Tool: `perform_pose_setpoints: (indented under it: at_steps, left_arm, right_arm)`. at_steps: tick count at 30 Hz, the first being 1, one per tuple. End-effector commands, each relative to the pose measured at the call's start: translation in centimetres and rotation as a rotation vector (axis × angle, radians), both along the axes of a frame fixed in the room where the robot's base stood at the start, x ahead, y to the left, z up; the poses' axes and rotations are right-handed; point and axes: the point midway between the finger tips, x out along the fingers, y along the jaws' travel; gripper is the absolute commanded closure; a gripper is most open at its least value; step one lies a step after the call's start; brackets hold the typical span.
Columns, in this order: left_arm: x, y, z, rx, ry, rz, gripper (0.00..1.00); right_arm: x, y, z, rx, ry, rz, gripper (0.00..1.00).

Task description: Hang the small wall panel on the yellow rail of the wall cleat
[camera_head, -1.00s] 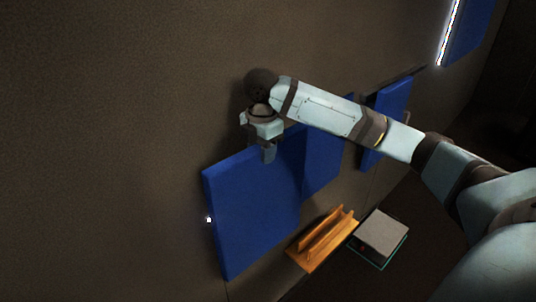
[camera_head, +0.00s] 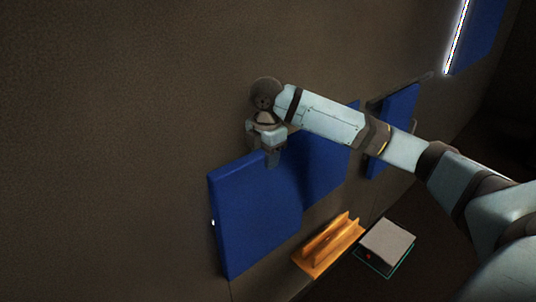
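The flat blue panel at the left, which I take for the small wall panel (camera_head: 250,220), stands upright and close to the wall in the head view. My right gripper (camera_head: 274,160) points down over its top edge, with a finger showing in front of the blue face. It appears shut on that edge; the far finger is hidden. I cannot tell whether the panel touches the wall. No yellow rail or wall cleat shows; the panel may cover them. My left gripper is not in view.
Other blue panels stand along the wall: one just behind (camera_head: 328,165), one farther right (camera_head: 400,112), one at the top right (camera_head: 484,35) beside a bright strip. An orange slotted holder (camera_head: 325,248) and a grey-topped box (camera_head: 387,240) lie below. Bare wall fills the left.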

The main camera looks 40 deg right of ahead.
Motion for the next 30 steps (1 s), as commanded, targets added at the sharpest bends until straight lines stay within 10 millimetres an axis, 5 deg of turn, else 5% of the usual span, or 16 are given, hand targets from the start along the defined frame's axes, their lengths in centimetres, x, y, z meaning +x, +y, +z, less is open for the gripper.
perform_pose_setpoints:
  at_steps: [1, 4, 30]
  left_arm:
    - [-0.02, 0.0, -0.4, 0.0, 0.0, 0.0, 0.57]
    - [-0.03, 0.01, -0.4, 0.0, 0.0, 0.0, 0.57]
    - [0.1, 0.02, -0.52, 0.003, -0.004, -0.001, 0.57]
  right_arm:
    - [-0.4, 0.47, -2.01, 0.0, 0.03, 0.007, 0.51]
    - [-0.41, 0.45, -1.99, -0.001, 0.031, 0.008, 0.33]
    - [-0.52, 0.44, -1.04, -0.002, 0.031, 0.011, 0.33]
